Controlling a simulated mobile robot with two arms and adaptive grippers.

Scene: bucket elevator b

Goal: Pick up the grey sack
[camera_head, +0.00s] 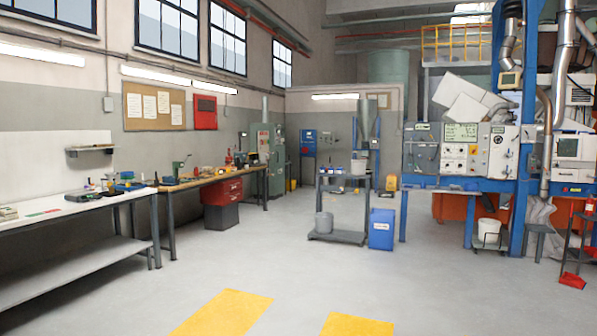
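A grey, crumpled, sack-like shape (541,215) shows at the far right, below the metal pipe of the blue machine. It is small in the picture, partly hidden by a small dark stand, and I cannot tell for sure that it is the grey sack. Neither of my grippers shows in the head view.
A white bench (70,211) and a wooden workbench (215,180) line the left wall. A cart (338,236) and a blue bin (381,230) stand mid-room. A white bucket (488,232) and a red dustpan (572,281) are at right. The front floor is clear.

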